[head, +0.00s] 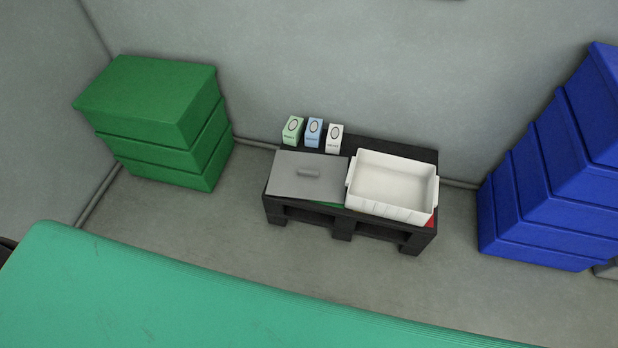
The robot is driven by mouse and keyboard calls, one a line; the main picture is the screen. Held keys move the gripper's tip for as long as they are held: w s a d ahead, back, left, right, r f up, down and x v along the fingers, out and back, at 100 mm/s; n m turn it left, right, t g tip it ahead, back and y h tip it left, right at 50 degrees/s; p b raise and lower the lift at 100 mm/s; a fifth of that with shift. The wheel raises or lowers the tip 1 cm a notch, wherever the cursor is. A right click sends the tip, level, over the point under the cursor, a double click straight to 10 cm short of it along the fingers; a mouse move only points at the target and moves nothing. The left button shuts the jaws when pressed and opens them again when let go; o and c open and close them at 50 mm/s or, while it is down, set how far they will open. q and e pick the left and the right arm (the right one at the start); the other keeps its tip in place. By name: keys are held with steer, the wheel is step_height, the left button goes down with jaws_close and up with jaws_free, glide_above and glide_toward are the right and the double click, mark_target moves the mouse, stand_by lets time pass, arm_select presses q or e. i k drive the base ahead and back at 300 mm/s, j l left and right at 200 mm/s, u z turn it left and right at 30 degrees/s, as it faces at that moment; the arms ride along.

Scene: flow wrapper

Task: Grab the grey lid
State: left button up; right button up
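The grey lid (285,181) lies flat on the left part of a low black pallet (343,223). It is a flat plate with a small raised handle (308,173) near its middle. An open white bin (392,188) stands to its right on the same pallet, close against the lid's right edge, and looks empty. Neither of my grippers shows in the head view.
Three small cartons, green (293,130), blue (314,132) and white (334,139), stand behind the lid. Stacked green crates (160,118) are at left, stacked blue crates (555,170) at right. A green surface (180,300) fills the foreground. Bare floor lies between it and the pallet.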

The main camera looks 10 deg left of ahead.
mark_target(314, 176)
steer(key=i+l+u, duration=0.25)
steer(key=i+l, duration=0.5)
steer(key=i, duration=0.15)
